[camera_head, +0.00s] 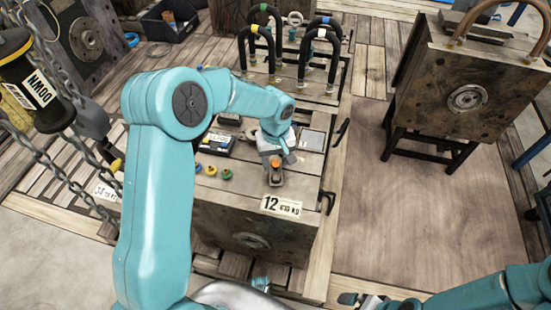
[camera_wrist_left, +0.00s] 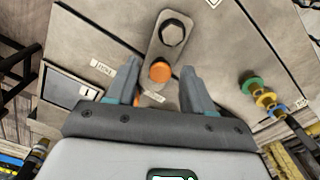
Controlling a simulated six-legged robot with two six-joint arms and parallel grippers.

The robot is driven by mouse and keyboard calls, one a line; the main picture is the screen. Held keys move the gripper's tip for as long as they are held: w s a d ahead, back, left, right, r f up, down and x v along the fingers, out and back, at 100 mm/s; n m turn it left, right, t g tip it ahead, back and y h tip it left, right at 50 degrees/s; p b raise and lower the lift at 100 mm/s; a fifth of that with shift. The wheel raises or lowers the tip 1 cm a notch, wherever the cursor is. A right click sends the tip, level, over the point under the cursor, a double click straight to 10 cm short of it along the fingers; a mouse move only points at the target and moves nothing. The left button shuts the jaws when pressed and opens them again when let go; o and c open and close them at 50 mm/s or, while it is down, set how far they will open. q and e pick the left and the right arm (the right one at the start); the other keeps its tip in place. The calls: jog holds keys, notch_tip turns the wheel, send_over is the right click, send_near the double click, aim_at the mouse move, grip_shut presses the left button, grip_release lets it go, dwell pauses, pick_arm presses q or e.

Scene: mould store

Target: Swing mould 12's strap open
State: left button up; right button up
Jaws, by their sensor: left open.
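Mould 12 (camera_head: 240,230) is a grey steel block with a "12" weight label (camera_head: 281,207) on its front edge. Its strap (camera_head: 276,180) is a short grey bar with an orange knob, on the mould's top near that edge. In the left wrist view the strap (camera_wrist_left: 157,50) has a dark hex bolt (camera_wrist_left: 173,33) at its far end and the orange knob (camera_wrist_left: 160,71) at its near end. My left gripper (camera_wrist_left: 160,68) is open, one finger on each side of the knob with gaps. In the head view it (camera_head: 275,156) is over the strap. My right gripper (camera_head: 364,299) is partly cut off at the bottom edge.
Colored fittings (camera_head: 212,172) sit on the mould top left of the strap. Black hoses (camera_head: 305,50) arch behind. Another mould (camera_head: 465,90) stands on a stand at right. The floor between is clear.

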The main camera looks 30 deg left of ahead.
pick_arm(q)
grip_shut()
jog(key=shift+a, duration=0.1)
jog(key=n+b, duration=0.1)
jog(key=n, duration=0.1)
jog(key=n+b, duration=0.1)
jog(key=shift+s+a+f+b, duration=0.1)
jog(key=shift+s+a+b, duration=0.2)
jog(key=shift+a, duration=0.1)
jog(key=n, duration=0.1)
jog(key=n+b, duration=0.1)
jog(key=s+n+b, duration=0.1)
jog(key=shift+a+n, duration=0.35)
jog(key=shift+n, duration=0.05)
jog(key=n+b, duration=0.1)
jog(key=n, duration=0.1)
jog(key=s+n+b, duration=0.1)
jog(key=n, duration=0.1)
jog(key=shift+s+a+b, duration=0.15)
jog(key=shift+s+b, duration=0.05)
jog(key=shift+b, duration=0.1)
jog(key=shift+s+n+b, duration=0.3)
jog(key=shift+n+b, duration=0.05)
jog(key=shift+n, duration=0.55)
jog(key=shift+s+n+b, duration=0.3)
jog(key=shift+n+b, duration=0.05)
jog(key=shift+n, duration=0.55)
jog(key=shift+r, duration=0.2)
grip_release()
